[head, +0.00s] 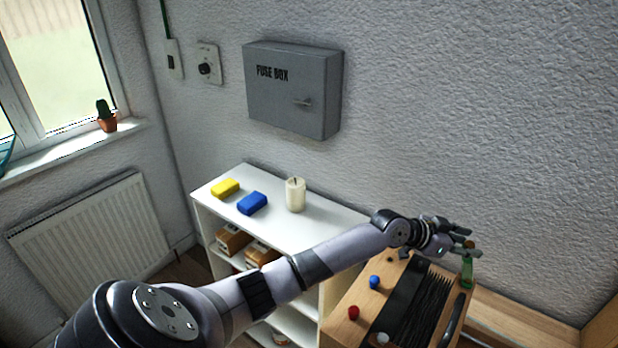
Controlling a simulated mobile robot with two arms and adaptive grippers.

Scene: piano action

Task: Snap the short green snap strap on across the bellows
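A wooden squeezebox-like body (343,322) with black pleated bellows (432,300) is at the lower right. A short green strap (467,271) hangs upright at the far end of the bellows, just below my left gripper's fingers. My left gripper (468,243) reaches in from the left above that far end. Its fingers are small and overlap the strap's top, so I cannot tell whether they grip it. Whether the strap's lower end touches the body is also unclear. My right gripper is not in view.
Red (353,313), blue (374,282) and white (383,339) knobs stand on the wooden body. A white shelf (330,229) behind carries a yellow block (225,188), a blue block (252,203) and a candle (295,194). A grey fuse box (290,90) hangs on the wall.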

